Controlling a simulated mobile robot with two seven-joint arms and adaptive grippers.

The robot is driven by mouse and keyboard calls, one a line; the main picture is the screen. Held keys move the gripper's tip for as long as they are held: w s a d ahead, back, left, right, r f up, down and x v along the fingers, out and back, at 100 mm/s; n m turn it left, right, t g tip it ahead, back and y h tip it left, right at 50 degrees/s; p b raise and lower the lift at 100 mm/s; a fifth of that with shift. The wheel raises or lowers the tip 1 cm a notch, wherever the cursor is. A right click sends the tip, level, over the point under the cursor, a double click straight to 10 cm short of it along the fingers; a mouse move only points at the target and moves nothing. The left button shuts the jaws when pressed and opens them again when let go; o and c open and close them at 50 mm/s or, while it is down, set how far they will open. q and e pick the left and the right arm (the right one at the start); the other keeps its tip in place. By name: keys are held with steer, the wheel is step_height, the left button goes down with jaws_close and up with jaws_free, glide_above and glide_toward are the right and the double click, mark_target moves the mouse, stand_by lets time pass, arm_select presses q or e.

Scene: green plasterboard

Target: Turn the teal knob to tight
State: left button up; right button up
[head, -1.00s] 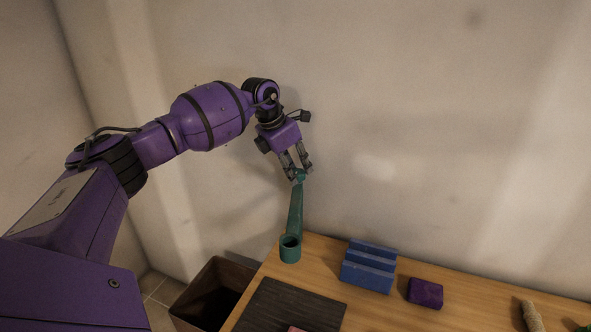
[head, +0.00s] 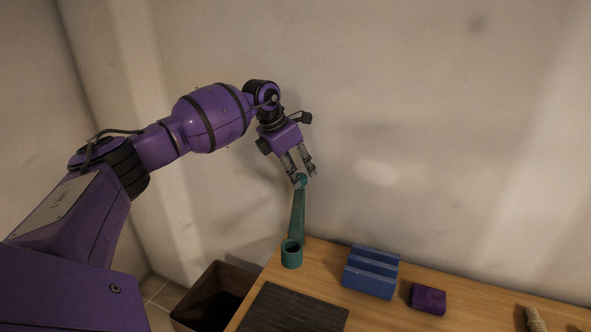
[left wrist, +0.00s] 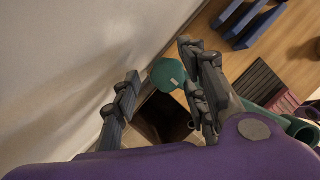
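The teal knob (head: 301,181) sits at the top of a tall teal post (head: 297,215) at the back left of the wooden table. In the left wrist view, the knob (left wrist: 167,74) is round with a small pale mark on its face. My left gripper (head: 306,176) is at the knob, pointing down. In the left wrist view its fingers (left wrist: 160,93) are spread apart, with the knob close to the right-hand finger and a clear gap to the other. I cannot tell whether that finger touches the knob. My right gripper is not in view.
A teal cup-like holder (head: 291,254) stands at the post's foot. A blue stepped block (head: 371,272), a purple block (head: 428,298) and a dark ridged mat (head: 290,312) are on the table (head: 390,310). A dark bin (head: 213,290) stands left. The wall is close behind.

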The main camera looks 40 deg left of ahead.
arm_select(q)
steer(key=shift+f, duration=0.1)
steer(key=v, duration=1.2)
steer(key=shift+f, duration=0.1)
